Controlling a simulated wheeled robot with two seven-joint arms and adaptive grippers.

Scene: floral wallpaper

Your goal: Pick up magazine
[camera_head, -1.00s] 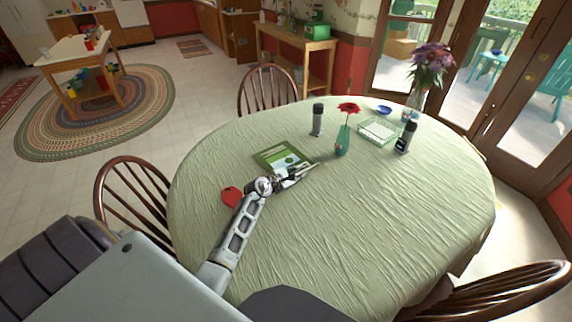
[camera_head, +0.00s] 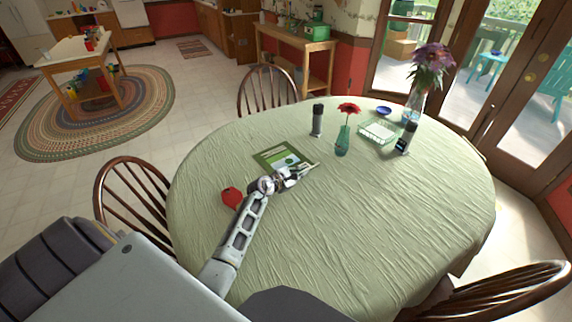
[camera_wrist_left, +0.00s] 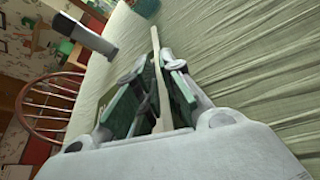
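The green magazine (camera_head: 268,158) with pale patches lies at the left middle of the table, roughly level, and its near right part is covered by my left gripper (camera_head: 306,171). In the left wrist view, the fingers of the left gripper (camera_wrist_left: 160,72) stand close on both sides of a thin cream strip (camera_wrist_left: 157,45), which looks like the magazine's edge. The gripper looks shut on it. Whether the magazine is clear of the cloth cannot be told. My right gripper is not in view.
The table (camera_head: 380,220) has a wrinkled green cloth and is bare at front and right. Behind the magazine stand a dark shaker (camera_head: 317,120), a red flower in a green vase (camera_head: 342,140), a napkin holder (camera_head: 377,132) and another shaker (camera_head: 406,138). A red object (camera_head: 231,197) lies left of my arm.

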